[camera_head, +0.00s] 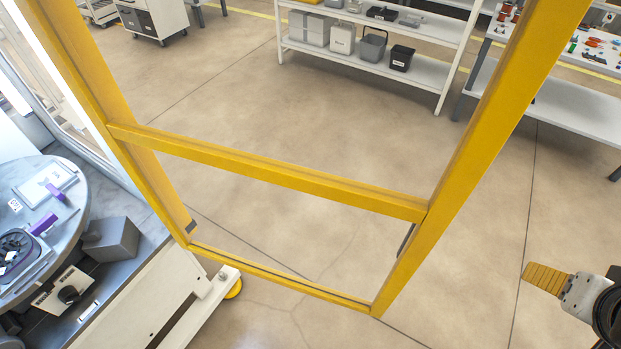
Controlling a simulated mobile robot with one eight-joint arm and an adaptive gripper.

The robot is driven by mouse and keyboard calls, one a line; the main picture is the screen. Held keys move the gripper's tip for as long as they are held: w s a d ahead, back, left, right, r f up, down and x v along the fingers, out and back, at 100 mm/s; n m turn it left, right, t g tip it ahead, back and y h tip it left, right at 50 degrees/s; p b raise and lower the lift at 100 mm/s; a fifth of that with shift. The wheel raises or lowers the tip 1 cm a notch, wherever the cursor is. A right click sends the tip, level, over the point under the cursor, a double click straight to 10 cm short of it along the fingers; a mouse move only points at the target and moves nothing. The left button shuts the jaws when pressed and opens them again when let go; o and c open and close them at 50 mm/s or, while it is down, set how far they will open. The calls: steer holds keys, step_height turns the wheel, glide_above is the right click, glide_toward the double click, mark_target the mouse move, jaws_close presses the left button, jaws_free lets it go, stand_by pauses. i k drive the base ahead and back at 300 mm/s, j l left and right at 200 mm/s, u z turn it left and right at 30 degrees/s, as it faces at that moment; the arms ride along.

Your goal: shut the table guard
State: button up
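The table guard is a tall yellow frame (268,171) with two uprights, a middle bar and a bottom bar. It stands out over the floor, with its left upright beside the machine and its right upright away from it. A small dark part (406,240), perhaps a handle, is on the right upright. Another dark piece (191,227) is low on the left upright. My gripper (545,279) is at the lower right edge, apart from the guard and to the right of its right upright. Its yellow ribbed finger points left. The picture does not show whether it is open.
A round grey table (70,215) with purple parts and fixtures is at the left, beside a grey box (112,240). A pale base with a yellow wheel (233,289) is below the guard. White shelves (365,62) and a workbench (565,110) stand behind. Floor between is clear.

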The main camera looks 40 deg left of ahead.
mark_target(542, 31)
steer(key=i+u, duration=0.25)
steer(key=u, duration=0.15)
steer(key=i+l+u, duration=0.15)
steer(key=u, duration=0.25)
steer(key=i+l+u, duration=0.2)
steer(key=u, duration=0.2)
steer(key=i+l+u, duration=0.5)
steer(key=u, duration=0.35)
steer(key=i+l+u, duration=0.1)
steer(key=u, duration=0.3)
steer(key=i+l+u, duration=0.15)
steer(key=u, duration=0.3)
steer(key=l+u, duration=0.25)
steer(key=u, duration=0.2)
steer(key=i+l+u, duration=0.1)
steer(key=u, duration=0.3)
steer(key=l+u, duration=0.55)
steer(key=u, duration=0.3)
steer(key=k+j+u, duration=0.15)
steer(key=k, duration=0.35)
steer(key=k+j+u, duration=0.15)
steer(key=k, duration=0.35)
